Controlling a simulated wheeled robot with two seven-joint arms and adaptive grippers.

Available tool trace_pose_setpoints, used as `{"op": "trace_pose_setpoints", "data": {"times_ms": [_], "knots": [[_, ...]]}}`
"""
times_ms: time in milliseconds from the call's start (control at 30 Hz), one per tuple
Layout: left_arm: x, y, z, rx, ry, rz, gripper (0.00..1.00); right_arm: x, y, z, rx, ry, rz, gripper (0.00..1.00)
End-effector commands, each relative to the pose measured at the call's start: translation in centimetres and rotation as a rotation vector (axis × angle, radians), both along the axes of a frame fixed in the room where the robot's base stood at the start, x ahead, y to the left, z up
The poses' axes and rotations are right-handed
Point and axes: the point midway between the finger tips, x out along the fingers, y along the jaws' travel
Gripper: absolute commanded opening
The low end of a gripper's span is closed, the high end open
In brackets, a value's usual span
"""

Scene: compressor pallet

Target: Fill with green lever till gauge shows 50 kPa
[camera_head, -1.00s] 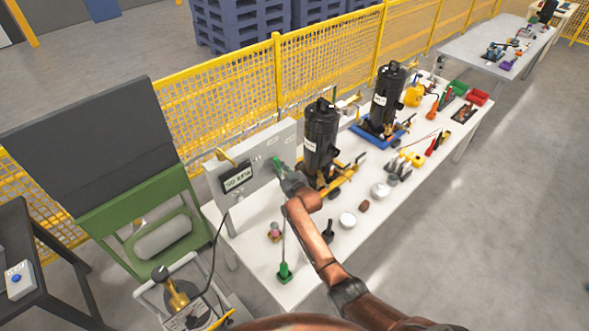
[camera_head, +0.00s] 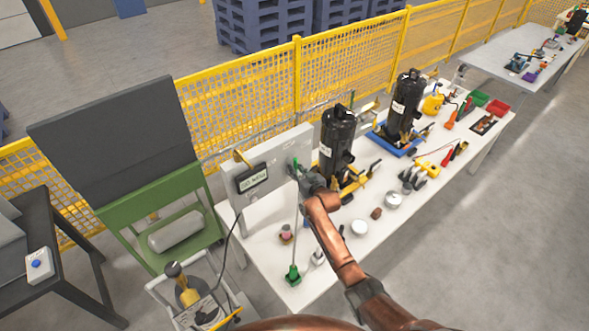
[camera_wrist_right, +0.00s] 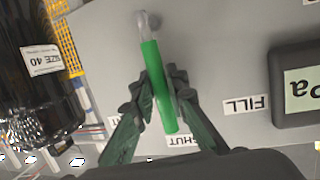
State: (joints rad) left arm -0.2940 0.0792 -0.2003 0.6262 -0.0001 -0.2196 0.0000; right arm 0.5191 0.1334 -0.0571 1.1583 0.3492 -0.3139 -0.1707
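The green lever (camera_wrist_right: 160,90) hangs from a clear pivot on a grey panel (camera_wrist_right: 220,50). Its free end points to a partly hidden label that seems to read SHUT. A FILL label (camera_wrist_right: 246,104) is on its right, upside down in the wrist view. My right gripper (camera_wrist_right: 161,78) has its fingers close against both sides of the lever. In the head view the right gripper (camera_head: 298,170) is at the panel's right end. The gauge (camera_head: 252,180) shows dark on the panel; its reading is too small. In the wrist view only its "Pa" end (camera_wrist_right: 300,90) shows. My left gripper is out of view.
A black cylinder (camera_head: 337,135) marked SIZE 40 stands close beside the panel. A second one (camera_head: 404,105) is farther right. A yellow mesh fence (camera_head: 250,95) runs behind.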

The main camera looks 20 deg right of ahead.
Motion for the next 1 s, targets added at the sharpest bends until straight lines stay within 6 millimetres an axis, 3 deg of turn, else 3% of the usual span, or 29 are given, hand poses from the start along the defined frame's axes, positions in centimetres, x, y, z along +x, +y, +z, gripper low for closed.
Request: {"op": "trace_pose_setpoints", "data": {"times_ms": [200,567,767,1000], "knots": [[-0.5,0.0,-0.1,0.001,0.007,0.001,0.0,0.0,0.0,0.0,0.0,0.0,0.0,0.3],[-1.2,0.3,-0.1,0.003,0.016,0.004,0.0,-0.3,0.0,0.0,-0.001,0.001,0.0,0.3],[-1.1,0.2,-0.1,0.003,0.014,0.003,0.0,-2.6,-0.5,0.5,0.0,0.0,0.0,0.3],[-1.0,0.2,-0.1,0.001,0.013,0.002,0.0,-6.9,-1.4,1.6,-0.002,0.0,-0.001,0.3]]}}
